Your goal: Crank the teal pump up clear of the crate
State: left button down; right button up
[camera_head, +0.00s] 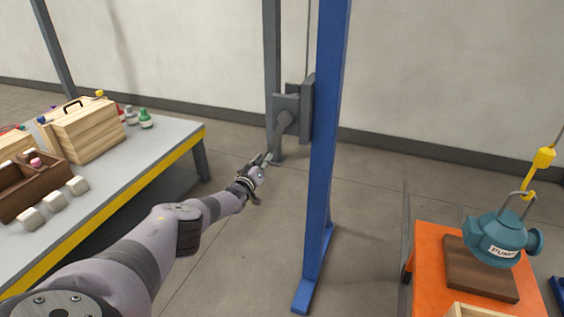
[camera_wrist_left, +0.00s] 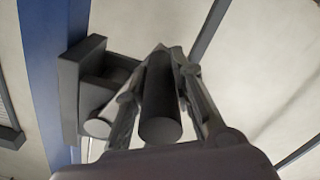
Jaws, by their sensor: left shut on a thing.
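The teal pump (camera_head: 495,240), labelled PUMP, is at the right under a yellow hook (camera_head: 543,160), joined by a grey shackle. It shows over a brown board (camera_head: 470,270); I cannot tell whether it touches. The light wooden crate (camera_head: 480,311) shows only as an edge at the bottom. The grey winch (camera_head: 292,108) is on the blue post. My left gripper (camera_head: 265,163) is at its crank. In the left wrist view my left gripper (camera_wrist_left: 160,88) is shut on the dark round crank handle (camera_wrist_left: 160,105). My right gripper is out of view.
A blue post (camera_head: 327,150) stands on a blue foot right of my left arm. An orange table (camera_head: 430,245) carries the board. At the left, a grey table (camera_head: 150,165) with a yellow edge holds wooden boxes, bottles and pale blocks. Floor between is clear.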

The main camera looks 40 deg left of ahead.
pick_arm(q)
jog(key=s+a+r+m+p, duration=0.1)
jog(key=a+r+m+p, duration=0.1)
jog(key=a+r, duration=0.3)
jog(key=s+a+r+m+p, duration=0.1)
jog(key=a+r+m+p, duration=0.2)
jog(key=r, duration=0.9)
jog(key=shift+a+r+p, duration=0.4)
jog(key=shift+a, duration=0.65)
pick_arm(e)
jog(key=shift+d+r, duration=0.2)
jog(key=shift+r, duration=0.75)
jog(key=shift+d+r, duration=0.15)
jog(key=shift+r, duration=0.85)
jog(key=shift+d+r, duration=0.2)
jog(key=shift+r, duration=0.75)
pick_arm(q)
jog(key=shift+s, duration=0.1)
jog(key=shift+d, duration=0.1)
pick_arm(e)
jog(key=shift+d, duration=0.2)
pick_arm(q)
jog(key=c, duration=1.5)
grip_release()
jog(key=shift+d, duration=0.1)
jog(key=shift+o, duration=0.7)
jog(key=shift+f, duration=0.15)
jog(key=shift+f, duration=0.1)
